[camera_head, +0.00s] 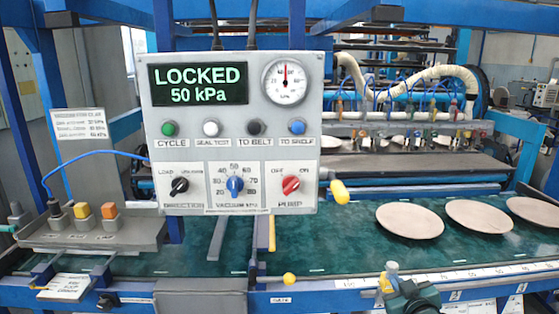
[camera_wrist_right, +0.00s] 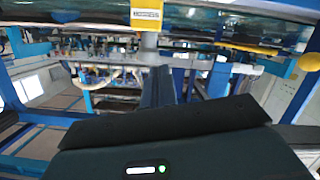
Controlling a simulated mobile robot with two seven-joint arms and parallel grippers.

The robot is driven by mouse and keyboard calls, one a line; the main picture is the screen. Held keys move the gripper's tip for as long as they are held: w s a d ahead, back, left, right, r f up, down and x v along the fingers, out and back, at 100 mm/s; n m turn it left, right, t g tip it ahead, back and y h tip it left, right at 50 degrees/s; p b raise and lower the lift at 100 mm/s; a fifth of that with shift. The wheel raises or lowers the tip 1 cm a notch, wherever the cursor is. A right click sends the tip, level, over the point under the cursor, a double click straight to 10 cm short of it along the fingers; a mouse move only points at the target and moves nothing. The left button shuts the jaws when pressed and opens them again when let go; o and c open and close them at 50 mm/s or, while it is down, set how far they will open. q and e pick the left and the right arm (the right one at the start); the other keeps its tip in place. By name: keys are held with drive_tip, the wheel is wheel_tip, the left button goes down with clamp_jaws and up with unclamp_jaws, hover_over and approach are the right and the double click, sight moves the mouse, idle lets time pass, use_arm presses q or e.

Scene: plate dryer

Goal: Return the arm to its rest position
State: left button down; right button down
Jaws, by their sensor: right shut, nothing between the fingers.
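My right gripper (camera_head: 402,290) shows at the bottom edge of the head view, right of centre, as a dark shape low at the front of the machine. It is shut and empty. In the right wrist view the dark gripper (camera_wrist_right: 164,88) points away from the camera, with machine parts and a pale floor beyond. Most of the right arm is out of the head view. My left gripper is in neither view.
The control panel (camera_head: 235,115) reads LOCKED, 50 kPa. A yellow-knobbed lever (camera_head: 340,192) sticks out at its right. Round plates (camera_head: 410,221) lie on the green belt (camera_head: 340,240). The blue front rail (camera_head: 330,298) is close to my right gripper.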

drive_tip(key=s+a+f+g+y, duration=0.1)
drive_tip(key=s+a+f, duration=0.3)
drive_tip(key=s, duration=0.6)
drive_tip(key=s+a+f+g+y, duration=0.1)
drive_tip(key=s+a+f, duration=0.4)
drive_tip(key=s, duration=0.5)
drive_tip(key=s+a+f+g+y, duration=0.1)
drive_tip(key=s+a+f, duration=0.3)
drive_tip(key=s, duration=0.7)
drive_tip(key=shift+a+f+m+g, duration=0.15)
drive_tip(key=shift+a+m+g, duration=0.15)
drive_tip(key=shift+a+g, duration=0.35)
drive_tip(key=shift+d, duration=0.15)
